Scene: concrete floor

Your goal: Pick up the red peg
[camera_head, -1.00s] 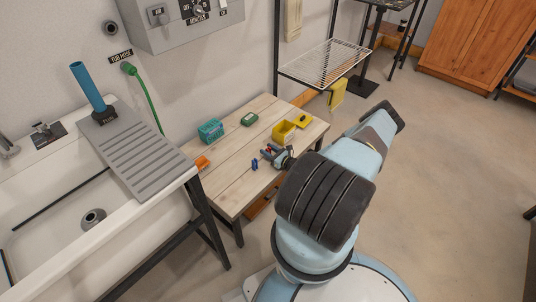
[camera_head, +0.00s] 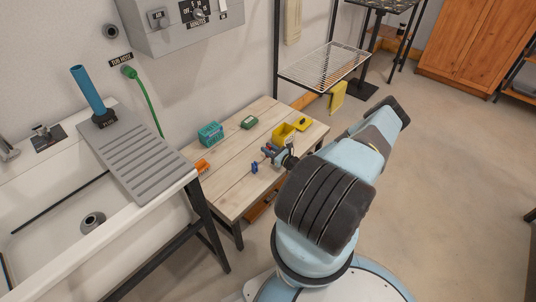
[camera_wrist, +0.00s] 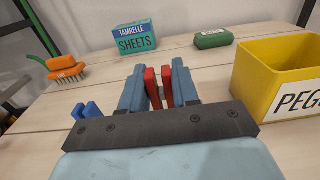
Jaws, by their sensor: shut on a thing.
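My gripper (camera_wrist: 158,88) is shut on the red peg (camera_wrist: 153,90), whose two red legs stand between my blue-grey fingers in the wrist view. In the head view my gripper (camera_head: 270,152) is over the front part of the wooden table (camera_head: 222,182), and the peg there is too small to make out clearly. I cannot tell how much room is between the peg and the tabletop. The peg's lower part is hidden behind the gripper's dark bar.
A yellow PEGS box (camera_wrist: 272,80) stands close to the right of my gripper. A blue peg (camera_wrist: 87,110) lies to its left. An orange brush (camera_wrist: 66,72), a teal sheets box (camera_wrist: 134,38) and a green case (camera_wrist: 213,39) are farther back. The tabletop between them is clear.

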